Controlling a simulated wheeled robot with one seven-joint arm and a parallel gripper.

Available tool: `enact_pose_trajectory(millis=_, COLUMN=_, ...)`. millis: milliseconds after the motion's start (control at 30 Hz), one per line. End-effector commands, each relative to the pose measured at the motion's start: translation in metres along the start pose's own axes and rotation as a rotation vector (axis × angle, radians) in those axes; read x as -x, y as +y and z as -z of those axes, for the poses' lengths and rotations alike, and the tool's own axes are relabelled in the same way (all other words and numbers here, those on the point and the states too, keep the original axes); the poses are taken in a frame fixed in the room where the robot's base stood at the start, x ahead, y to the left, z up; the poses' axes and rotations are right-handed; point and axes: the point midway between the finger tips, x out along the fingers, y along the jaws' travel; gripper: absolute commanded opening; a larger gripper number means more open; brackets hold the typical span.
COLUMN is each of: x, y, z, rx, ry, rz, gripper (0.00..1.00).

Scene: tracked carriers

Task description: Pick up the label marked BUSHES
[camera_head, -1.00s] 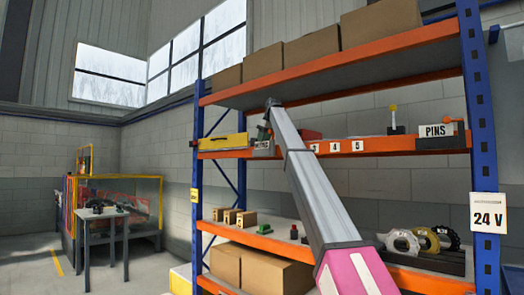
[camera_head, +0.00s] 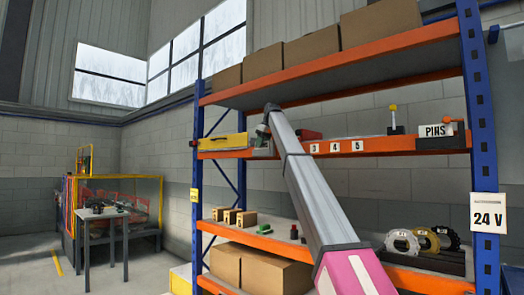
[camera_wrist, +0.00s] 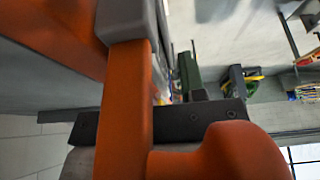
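No label with the word BUSHES can be read in either view. A small grey block (camera_head: 264,152) with a pale face sits on the middle shelf at left, mostly covered by my gripper. My gripper (camera_head: 262,131) is at the end of the raised arm, small and dark, at the front edge of the middle shelf by that block. In the wrist view, an orange bar with a grey end (camera_wrist: 125,105), a dark bolted bar (camera_wrist: 190,121) and a rounded orange part fill the foreground. Whether the jaws are open or hold anything cannot be told.
The middle shelf beam (camera_head: 385,146) carries tags 3, 4, 5. A PINS label (camera_head: 436,130) stands at right, a yellow box (camera_head: 222,142) at left. Cartons (camera_head: 312,50) fill the top shelf.

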Motion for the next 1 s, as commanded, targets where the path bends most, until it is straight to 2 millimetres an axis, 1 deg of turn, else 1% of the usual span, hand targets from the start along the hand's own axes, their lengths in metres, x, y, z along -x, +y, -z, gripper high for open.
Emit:
enact_pose_trajectory(millis=200, x=0.0, y=0.0, z=0.0, rx=0.0, ry=0.0, rz=0.0, gripper=0.38)
enact_pose_trajectory(millis=267, x=0.0, y=0.0, z=0.0, rx=0.0, ry=0.0, rz=0.0, gripper=0.19)
enact_pose_trajectory(millis=300, x=0.0, y=0.0, z=0.0, rx=0.0, ry=0.0, rz=0.0, gripper=0.06)
enact_pose_trajectory(millis=333, x=0.0, y=-0.0001, z=0.0, rx=0.0, ry=0.0, rz=0.0, gripper=0.0)
enact_pose_trajectory(millis=733, x=0.0007, y=0.0, z=0.0004, rx=0.0, ry=0.0, rz=0.0, gripper=0.0)
enact_pose_trajectory(millis=933, x=0.0062, y=0.0003, z=0.003, rx=0.0, ry=0.001, rz=0.0, gripper=0.0)
enact_pose_trajectory(millis=1000, x=0.0089, y=0.0012, z=0.0066, rx=0.0, ry=0.001, rz=-0.001, gripper=0.0)
